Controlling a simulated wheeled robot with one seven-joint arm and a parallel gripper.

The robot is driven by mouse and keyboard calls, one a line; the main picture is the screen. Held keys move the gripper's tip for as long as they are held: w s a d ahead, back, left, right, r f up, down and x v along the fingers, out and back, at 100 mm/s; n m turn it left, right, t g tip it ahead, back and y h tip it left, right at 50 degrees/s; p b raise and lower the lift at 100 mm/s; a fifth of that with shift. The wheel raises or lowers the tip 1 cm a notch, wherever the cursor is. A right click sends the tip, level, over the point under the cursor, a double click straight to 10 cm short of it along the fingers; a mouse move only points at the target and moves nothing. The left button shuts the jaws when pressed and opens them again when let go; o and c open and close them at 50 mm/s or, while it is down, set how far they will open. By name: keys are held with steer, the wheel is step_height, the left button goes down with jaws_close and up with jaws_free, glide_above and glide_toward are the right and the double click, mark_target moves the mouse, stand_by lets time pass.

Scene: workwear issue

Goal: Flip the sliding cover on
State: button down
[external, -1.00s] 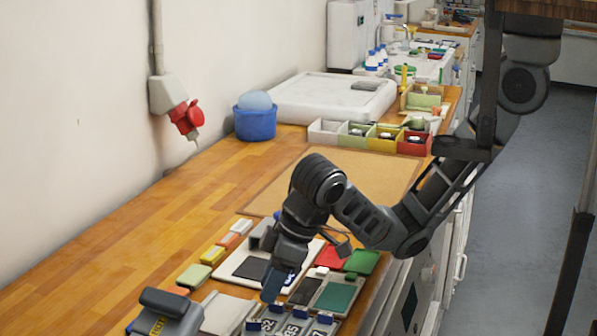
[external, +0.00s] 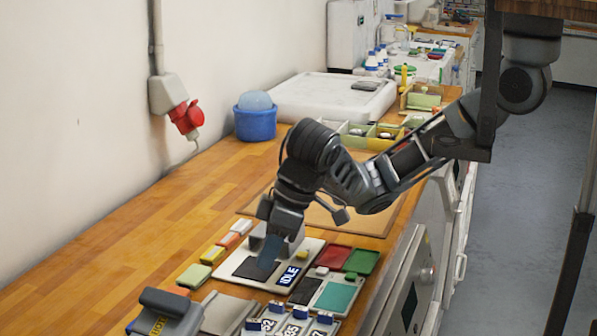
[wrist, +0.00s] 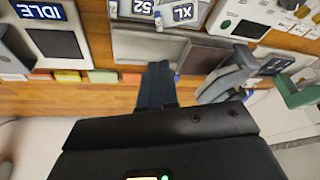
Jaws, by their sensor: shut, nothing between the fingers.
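A pale panel (external: 311,251) lies on the wooden bench in the external view. It carries a dark square plate and a blue label (external: 290,275) reading IDLE. The same label (wrist: 39,12) and dark square (wrist: 53,43) show upside down at the upper left of the wrist view. I cannot tell which part is the sliding cover. My gripper (external: 269,263) is shut and empty, pointing down, and overlaps the dark square in the external view. In the wrist view my blue fingers (wrist: 158,70) appear in front of a grey tray, to the right of the panel.
Numbered tags (external: 292,326) and a grey tray (external: 225,313) lie nearer the camera. A dark grey device (external: 168,312) stands at the front left. Small coloured blocks (external: 212,254) line the panel's left. Red (external: 333,257) and green (external: 361,261) pads lie right.

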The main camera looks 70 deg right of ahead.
steer(key=w+d+r+m+g+y, duration=0.1)
steer(key=w+d+m+y, duration=0.4)
steer(key=d, duration=0.7)
steer(key=w+d+r+g+y, duration=0.1)
steer(key=w+d+r+y, duration=0.15)
steer(key=w+d, duration=0.6)
steer(key=s+d+f+m+t+y, duration=0.1)
steer(key=s+d+m+t, duration=0.15)
steer(key=d, duration=0.65)
steer(key=s+d+f+m+t+y+b, duration=0.1)
steer(key=s+d+f+t+y, duration=0.2)
steer(key=d, duration=0.7)
steer(key=s+d+m+t, duration=0.2)
steer(key=s+d+t, duration=0.15)
steer(key=d, duration=0.55)
step_height(320, 180, down, 7)
steer(key=g, duration=0.1)
steer(key=shift+a+r, duration=0.2)
steer(key=shift+a, duration=0.15)
steer(key=shift+w, duration=0.15)
